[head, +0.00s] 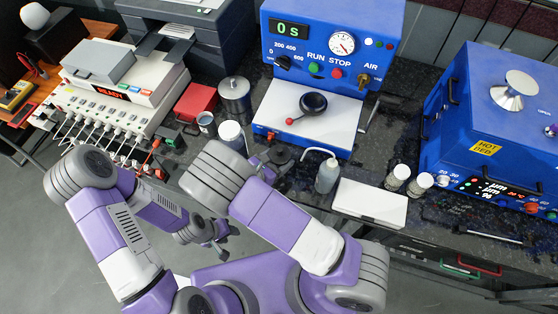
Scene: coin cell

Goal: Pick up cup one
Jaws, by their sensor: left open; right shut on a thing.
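Two small light jars or cups with pale lids stand on the dark bench right of centre, the left one (398,177) beside the right one (420,184). A white-topped cup (231,135) and a smaller dark-rimmed cup (206,123) stand left of centre. I cannot tell which is cup one. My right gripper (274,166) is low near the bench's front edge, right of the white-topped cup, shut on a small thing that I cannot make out. My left gripper (217,240) is open, below and in front of the bench edge, apart from the cups.
A blue press (330,50) stands at the back centre. A squeeze bottle (327,175) and a white flat box (370,203) stand near the front edge. A steel pot (234,97) and red box (195,102) are behind the cups. A blue hot-bed unit (500,120) fills the right.

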